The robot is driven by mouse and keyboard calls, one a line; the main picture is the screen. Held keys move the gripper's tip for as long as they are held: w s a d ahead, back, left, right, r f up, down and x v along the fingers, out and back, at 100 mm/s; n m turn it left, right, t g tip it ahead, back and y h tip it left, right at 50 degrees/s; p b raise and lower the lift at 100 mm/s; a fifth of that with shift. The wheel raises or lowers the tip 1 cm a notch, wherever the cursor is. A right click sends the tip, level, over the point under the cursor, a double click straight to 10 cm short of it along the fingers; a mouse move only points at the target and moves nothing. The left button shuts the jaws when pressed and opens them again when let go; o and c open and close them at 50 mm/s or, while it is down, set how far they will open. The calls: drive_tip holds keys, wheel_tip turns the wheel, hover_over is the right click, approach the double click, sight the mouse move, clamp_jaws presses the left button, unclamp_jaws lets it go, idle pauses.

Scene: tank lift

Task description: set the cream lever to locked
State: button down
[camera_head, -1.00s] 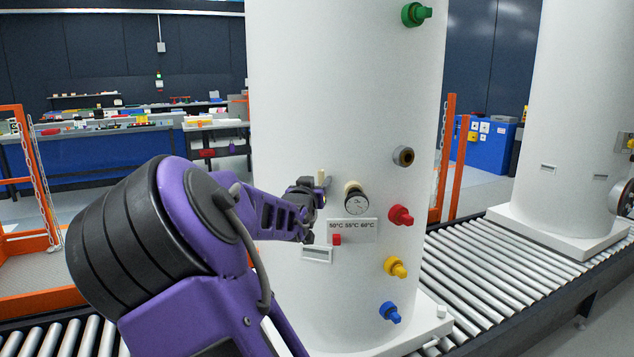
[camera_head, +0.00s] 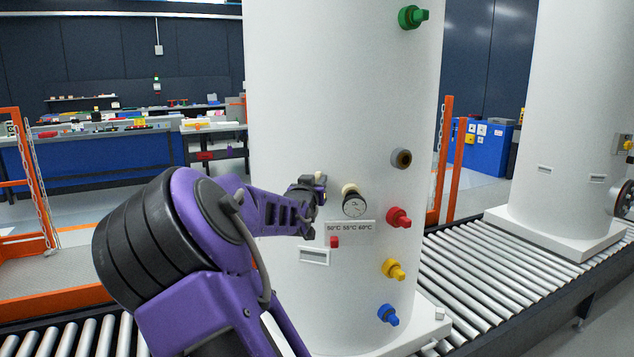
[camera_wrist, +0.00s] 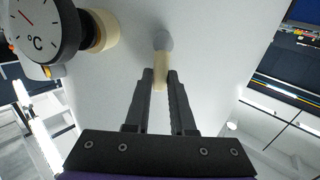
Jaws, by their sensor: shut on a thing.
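The cream lever (camera_wrist: 161,68) sticks out from a grey round pivot on the white tank (camera_head: 290,90). In the wrist view its free end lies between the two dark fingers of my gripper (camera_wrist: 160,76), which is shut on it. In the head view only a small cream part of the lever (camera_head: 319,176) shows above my gripper (camera_head: 316,187), left of the dial gauge (camera_head: 354,204). The rest of the lever is hidden behind the gripper. I cannot read any locked mark.
The gauge (camera_wrist: 36,28) is close by the lever. Below are a temperature label (camera_head: 350,228) and a red marker (camera_head: 334,242). Red (camera_head: 399,218), yellow (camera_head: 393,268) and blue (camera_head: 388,313) fittings stick out at the right. A roller conveyor (camera_head: 490,270) runs past the tank.

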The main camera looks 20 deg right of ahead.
drive_tip(key=shift+a+n+p, duration=0.1)
drive_tip(key=shift+n+p, duration=0.2)
drive_tip(key=shift+w+a+f+n+p, duration=0.35)
drive_tip(key=shift+a+f+n+p, duration=0.1)
drive_tip(key=shift+n, duration=1.55)
drive_tip(key=shift+w+a+f+n+p, duration=0.35)
drive_tip(key=shift+a+f+n, duration=0.1)
drive_tip(key=shift+n, duration=1.55)
drive_tip(key=shift+w+a+f+n+p, duration=0.35)
drive_tip(key=shift+a+n+p, duration=0.1)
drive_tip(key=shift+n, duration=1.55)
drive_tip(key=c, duration=0.8)
unclamp_jaws()
drive_tip(key=shift+o, duration=0.2)
drive_tip(key=shift+a, duration=0.1)
drive_tip(key=v, duration=1.7)
drive_tip(key=shift+s, duration=0.2)
